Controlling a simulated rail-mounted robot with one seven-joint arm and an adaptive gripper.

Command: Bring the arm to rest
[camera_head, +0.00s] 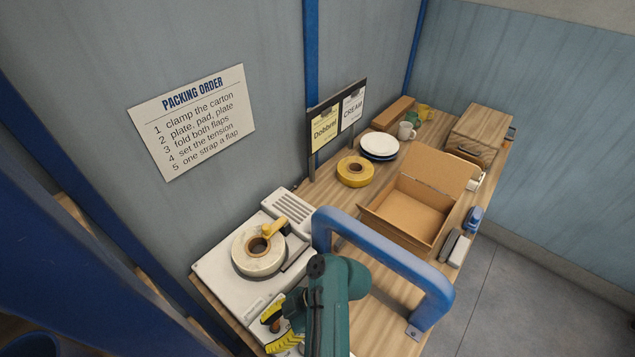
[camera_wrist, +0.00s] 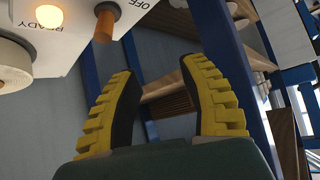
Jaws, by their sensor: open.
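My gripper (camera_wrist: 160,100) shows in the wrist view with its two yellow, black-padded fingers spread apart and nothing between them.
The white machine (camera_head: 215,265) carries a tape roll (camera_head: 247,265). A blue arch (camera_head: 385,245) stands right of my arm. Beyond it are an open carton (camera_head: 405,215), a yellow roll (camera_head: 355,172), plates (camera_head: 380,144) and a wooden box (camera_head: 480,132). A lit lamp (camera_wrist: 48,16) is close in the wrist view.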

